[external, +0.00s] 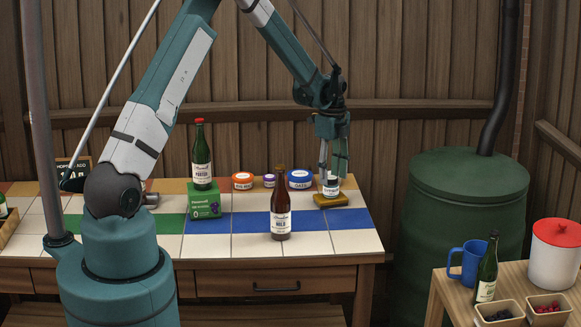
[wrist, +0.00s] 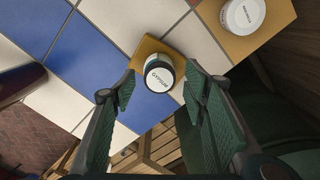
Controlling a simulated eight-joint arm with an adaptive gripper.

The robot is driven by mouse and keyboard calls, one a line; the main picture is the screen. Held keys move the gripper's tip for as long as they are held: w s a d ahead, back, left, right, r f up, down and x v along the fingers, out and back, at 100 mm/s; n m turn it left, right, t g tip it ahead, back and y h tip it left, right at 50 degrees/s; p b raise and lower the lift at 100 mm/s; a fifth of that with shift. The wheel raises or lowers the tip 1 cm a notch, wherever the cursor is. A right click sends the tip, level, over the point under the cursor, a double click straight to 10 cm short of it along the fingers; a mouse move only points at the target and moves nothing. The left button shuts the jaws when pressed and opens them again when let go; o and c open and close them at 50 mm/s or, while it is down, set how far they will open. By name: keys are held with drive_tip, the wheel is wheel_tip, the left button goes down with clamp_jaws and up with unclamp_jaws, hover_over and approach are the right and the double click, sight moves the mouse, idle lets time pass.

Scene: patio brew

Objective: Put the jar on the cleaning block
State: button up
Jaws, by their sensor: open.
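A small white jar (external: 331,187) with a dark band and a "GYPSUM" label on top stands upright, apparently resting on the yellow-brown cleaning block (external: 329,202). In the wrist view the jar (wrist: 159,75) covers much of the block (wrist: 149,48), whose far corner shows beyond it. My gripper (external: 332,176) is above and around the jar, pointing down. In the wrist view its two fingers (wrist: 157,82) are spread on either side of the jar, with a gap visible on the left. Whether the right finger touches it is unclear.
A brown bottle (external: 280,210) stands left of the block. A green bottle (external: 202,160) stands on a green box (external: 204,199). A blue tub (external: 300,179), a purple-lidded jar (external: 269,181) and an orange tub (external: 242,181) line the back. Tiles right of the block are clear.

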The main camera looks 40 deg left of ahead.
sight(329, 177)
wheel_tip(329, 177, up, 10)
drive_tip(key=shift+r+p, duration=0.2)
drive_tip(key=shift+p, duration=0.1)
idle(0.5)
drive_tip(key=s+d+r+n+t, duration=0.3)
drive_tip(key=s+r+n, duration=0.6)
drive_tip(key=s+r, duration=1.2)
drive_tip(key=s+d+n+t, duration=0.1)
drive_tip(key=s+n, duration=0.2)
drive_tip(key=s, duration=0.5)
drive_tip(key=s+n+t, duration=0.1)
drive_tip(key=s+n, duration=0.2)
drive_tip(key=s, duration=0.6)
drive_tip(key=s+d+f+n+t, duration=0.1)
drive_tip(key=s+n+t, duration=0.1)
drive_tip(key=s, duration=0.6)
drive_tip(key=shift+s+d+n, duration=0.3)
drive_tip(key=shift+s+n, duration=0.05)
drive_tip(key=shift+n, duration=0.15)
